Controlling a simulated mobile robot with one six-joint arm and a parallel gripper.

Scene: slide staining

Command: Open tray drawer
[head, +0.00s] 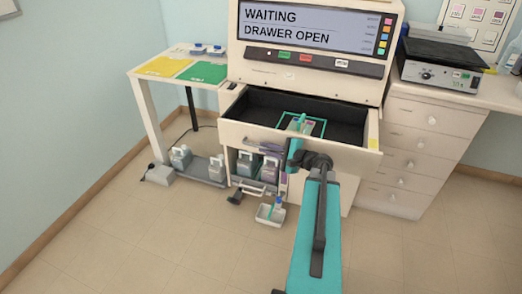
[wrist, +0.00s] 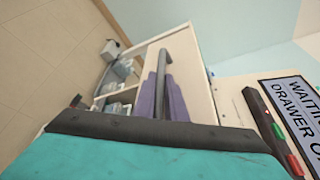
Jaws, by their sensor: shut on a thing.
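The tray drawer (head: 240,133) of the cream machine is pulled out, showing its black interior. A teal-framed tray (head: 318,124) lies inside, partly hidden by my arm. My gripper (head: 270,147) is at the left part of the drawer front, shut on the dark drawer handle. In the wrist view the purple fingers of my gripper (wrist: 165,98) close around the dark handle bar (wrist: 167,66), against the cream drawer front (wrist: 199,75). The exact contact is partly hidden. The screen (head: 305,28) reads "WAITING" and "DRAWER OPEN".
Below the drawer is an open shelf with grey-capped bottles (head: 246,163). A small white tray (head: 270,214) is in front. A side table (head: 150,73) with yellow and green mats stands left. A drawer cabinet (head: 405,150) with a device on top stands right.

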